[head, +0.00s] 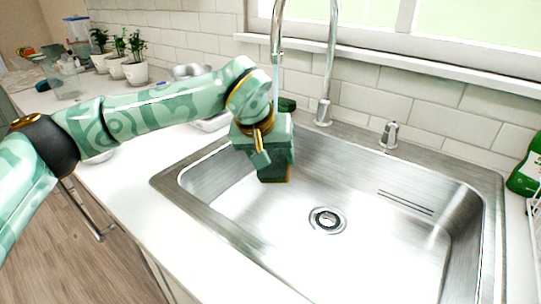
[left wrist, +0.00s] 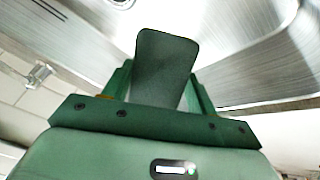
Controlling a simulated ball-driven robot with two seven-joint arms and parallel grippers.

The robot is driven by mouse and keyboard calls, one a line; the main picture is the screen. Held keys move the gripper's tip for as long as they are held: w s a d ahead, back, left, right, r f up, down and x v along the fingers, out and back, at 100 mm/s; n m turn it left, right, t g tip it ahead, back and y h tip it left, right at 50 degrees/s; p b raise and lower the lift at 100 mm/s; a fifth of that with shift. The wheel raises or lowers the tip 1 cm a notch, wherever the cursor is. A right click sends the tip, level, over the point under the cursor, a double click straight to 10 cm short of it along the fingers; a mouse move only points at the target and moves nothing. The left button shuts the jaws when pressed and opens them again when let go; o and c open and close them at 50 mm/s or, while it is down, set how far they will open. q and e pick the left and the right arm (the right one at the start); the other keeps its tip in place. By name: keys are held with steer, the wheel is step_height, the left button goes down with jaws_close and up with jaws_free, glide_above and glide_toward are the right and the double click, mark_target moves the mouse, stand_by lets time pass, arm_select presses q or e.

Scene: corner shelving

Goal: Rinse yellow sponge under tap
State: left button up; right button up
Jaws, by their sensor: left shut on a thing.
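My left gripper (head: 274,163) hangs over the left back part of the steel sink (head: 385,230), pointing down. It is shut on the sponge (head: 272,175), which shows mostly a dark green face with a thin yellow edge. In the left wrist view the sponge (left wrist: 166,66) stands out between the fingers of the left gripper (left wrist: 160,90), its dark green side facing the camera. The tap (head: 330,62) arches over the sink, and a thin bluish stream (head: 276,88) falls from its spout towards my gripper. Whether water reaches the sponge is hidden. My right gripper is out of view.
The drain (head: 327,220) lies in the bare basin floor, right of the sponge. A soap dispenser (head: 390,134) stands behind the sink. A green bottle (head: 526,170) stands at the right. Potted plants (head: 134,70) and metal bowls (head: 190,71) are on the left counter.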

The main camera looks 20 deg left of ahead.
mark_target(267, 168)
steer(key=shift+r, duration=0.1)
